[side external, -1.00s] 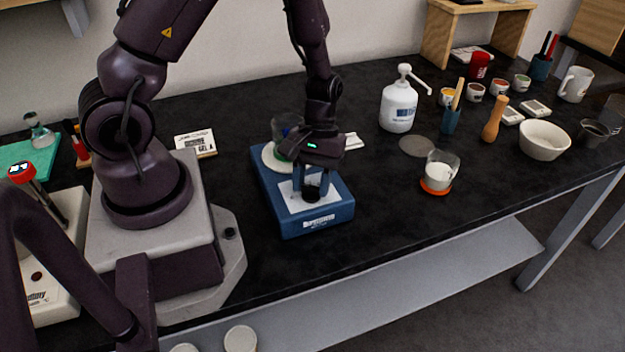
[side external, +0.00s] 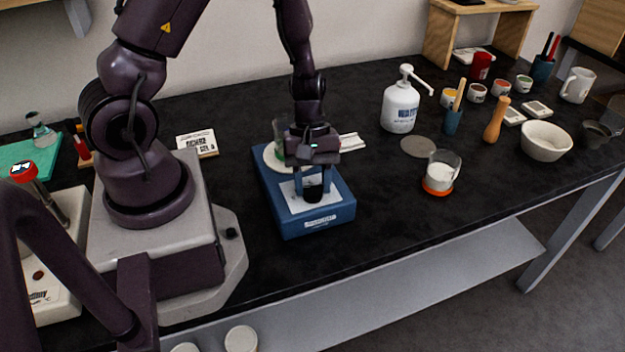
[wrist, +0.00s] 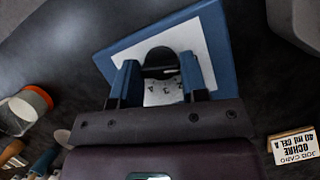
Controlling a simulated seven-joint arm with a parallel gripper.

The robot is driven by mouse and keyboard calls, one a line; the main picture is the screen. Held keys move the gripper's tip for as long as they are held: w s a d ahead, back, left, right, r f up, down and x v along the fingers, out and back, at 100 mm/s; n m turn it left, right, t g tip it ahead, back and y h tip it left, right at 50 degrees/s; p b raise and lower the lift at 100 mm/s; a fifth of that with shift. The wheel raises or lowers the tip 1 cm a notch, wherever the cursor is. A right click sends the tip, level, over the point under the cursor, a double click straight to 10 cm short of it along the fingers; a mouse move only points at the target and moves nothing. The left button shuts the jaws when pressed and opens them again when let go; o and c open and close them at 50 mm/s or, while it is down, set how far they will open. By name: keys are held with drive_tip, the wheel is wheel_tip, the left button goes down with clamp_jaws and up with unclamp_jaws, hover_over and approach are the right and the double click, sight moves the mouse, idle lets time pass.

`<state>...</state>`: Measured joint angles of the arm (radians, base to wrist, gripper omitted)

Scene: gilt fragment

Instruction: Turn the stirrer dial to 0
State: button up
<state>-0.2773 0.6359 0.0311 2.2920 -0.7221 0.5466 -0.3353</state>
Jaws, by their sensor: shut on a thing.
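The stirrer (side external: 270,195) is a blue box on the dark bench, with a white label panel (side external: 298,203) on its front top. Its black dial (side external: 314,193) sits on that panel; it also shows in the wrist view (wrist: 160,60). My gripper (side external: 314,186) points down over the panel and is shut on the dial, one blue finger on each side (wrist: 158,78).
A glass beaker (side external: 281,131) stands on the stirrer's round white plate (side external: 271,158), close behind my gripper. A white pump bottle (side external: 400,108) and a beaker of white powder (side external: 441,174) stand to the right. The bench in front of the stirrer is clear.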

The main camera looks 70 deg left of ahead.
drive_tip(key=o, duration=0.9)
drive_tip(key=v, duration=1.3)
drive_tip(key=s+d+r+m+t+y, duration=0.1)
drive_tip(key=s+d+r+m+t, duration=0.1)
drive_tip(key=r+m, duration=0.3)
drive_tip(key=s+d+r+m+t+y, duration=0.2)
drive_tip(key=s+r+m, duration=0.1)
drive_tip(key=r+m, duration=0.2)
drive_tip(key=s+d+r+m+t+y, duration=0.1)
drive_tip(key=s+d+r+m+t, duration=0.1)
drive_tip(key=r+m, duration=0.3)
drive_tip(key=shift+s+d+r+t, duration=0.4)
drive_tip(key=shift+d+r, duration=0.15)
drive_tip(key=shift+d, duration=0.1)
